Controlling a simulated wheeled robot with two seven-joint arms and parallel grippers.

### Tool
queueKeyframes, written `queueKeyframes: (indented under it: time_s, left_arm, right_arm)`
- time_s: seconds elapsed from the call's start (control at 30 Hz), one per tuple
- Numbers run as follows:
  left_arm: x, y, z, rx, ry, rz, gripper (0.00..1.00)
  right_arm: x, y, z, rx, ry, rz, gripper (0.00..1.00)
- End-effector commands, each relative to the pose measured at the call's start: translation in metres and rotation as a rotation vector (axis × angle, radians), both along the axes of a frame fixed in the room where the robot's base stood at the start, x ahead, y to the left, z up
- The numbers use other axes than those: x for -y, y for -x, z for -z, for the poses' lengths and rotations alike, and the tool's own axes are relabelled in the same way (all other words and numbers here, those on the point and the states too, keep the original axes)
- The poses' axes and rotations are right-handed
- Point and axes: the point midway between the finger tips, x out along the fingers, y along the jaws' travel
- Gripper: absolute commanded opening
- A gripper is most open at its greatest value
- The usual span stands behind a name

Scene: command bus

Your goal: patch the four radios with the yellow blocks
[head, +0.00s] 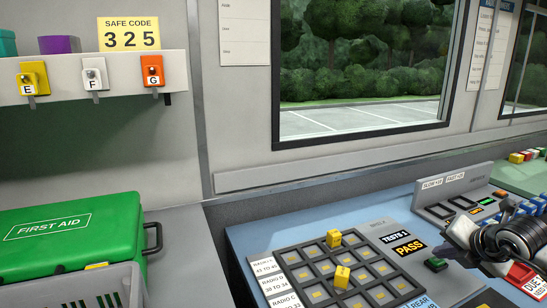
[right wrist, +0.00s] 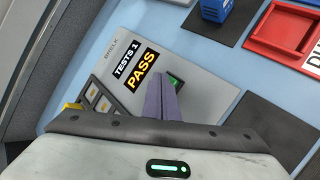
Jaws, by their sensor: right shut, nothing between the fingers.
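The patch panel (head: 313,268) is a grey board with a dark grid of several sockets, most with a yellowish square inside. One yellow block (head: 334,238) stands at its far edge and a second yellow block (head: 342,277) stands nearer its middle. Labels for the radios (head: 272,282) run down its left side. A sign (head: 408,245) reads "TESTS 1 PASS". My right gripper (head: 452,258) is right of the panel, shut and empty. In the right wrist view its purple fingers (right wrist: 168,98) are together beside the green button (right wrist: 175,84), partly covering it; contact is unclear. My left gripper is out of view.
A green first aid case (head: 70,235) and a grey crate (head: 75,285) stand at left. A shelf (head: 95,95) holds tags E, F and G under a "SAFE CODE 325" sign (head: 128,33). A console (head: 455,205) stands behind my right gripper. A red tray (right wrist: 285,30) lies nearby.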

Motion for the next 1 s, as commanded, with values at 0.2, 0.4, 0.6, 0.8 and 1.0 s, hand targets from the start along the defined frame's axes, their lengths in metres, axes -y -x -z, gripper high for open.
queueKeyframes:
  time_s: [0.2,0.4,0.6,0.8,1.0]
  left_arm:
    - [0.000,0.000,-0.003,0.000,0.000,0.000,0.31]
    - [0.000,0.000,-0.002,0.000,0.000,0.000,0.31]
    - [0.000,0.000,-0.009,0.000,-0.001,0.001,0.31]
    - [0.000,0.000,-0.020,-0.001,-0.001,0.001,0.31]
    - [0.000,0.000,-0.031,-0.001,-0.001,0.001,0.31]
  right_arm:
    - [0.000,0.000,-0.008,0.000,0.000,0.000,0.00]
    - [0.000,0.000,-0.008,0.001,0.000,-0.001,0.00]
    - [0.000,0.000,-0.019,0.002,0.000,-0.001,0.00]
    - [0.000,0.000,-0.040,0.002,-0.001,0.000,0.00]
    - [0.000,0.000,-0.060,0.003,-0.001,-0.001,0.00]
